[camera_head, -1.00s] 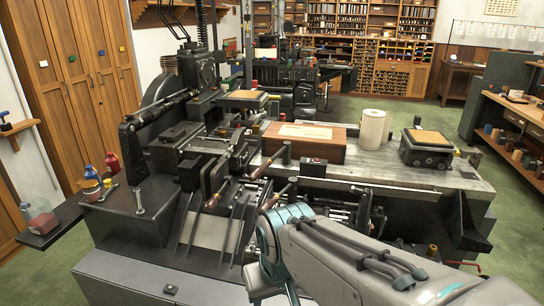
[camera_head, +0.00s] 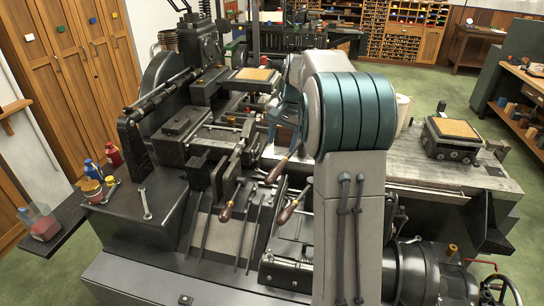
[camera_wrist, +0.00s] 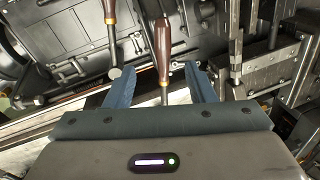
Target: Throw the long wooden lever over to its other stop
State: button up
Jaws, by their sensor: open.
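Several levers with reddish-brown wooden handles stand at the front of the dark machine in the head view: one upper handle (camera_head: 277,170), one lower left (camera_head: 225,212) and one lower right (camera_head: 290,210). I cannot tell for sure which is the long lever. In the wrist view, one wooden handle (camera_wrist: 163,45) with a thin metal shaft lies between the fingers of my gripper (camera_wrist: 162,85), with clear gaps on both sides. The gripper is open and holds nothing. A second wooden handle (camera_wrist: 109,12) shows to its left. My arm mostly hides the gripper in the head view.
The dark machine bed (camera_head: 140,212) carries bottles (camera_head: 112,154) and a spanner (camera_head: 146,203) at left. A tan-topped block (camera_head: 454,130) stands on the bench at right. Thin rods slope down the machine's front near the handles. Green floor is free at right.

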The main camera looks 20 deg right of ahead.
aim_at(276, 170)
jog(key=shift+m, duration=0.3)
jog(key=w+f, duration=0.1)
jog(key=f, duration=0.3)
jog(key=w+f+p, duration=0.1)
jog(key=f, duration=0.4)
jog(key=w+f+p, duration=0.1)
jog(key=w+f, duration=0.1)
jog(key=f, duration=0.2)
jog(key=shift+a+f, duration=0.2)
jog(key=shift+f, duration=0.15)
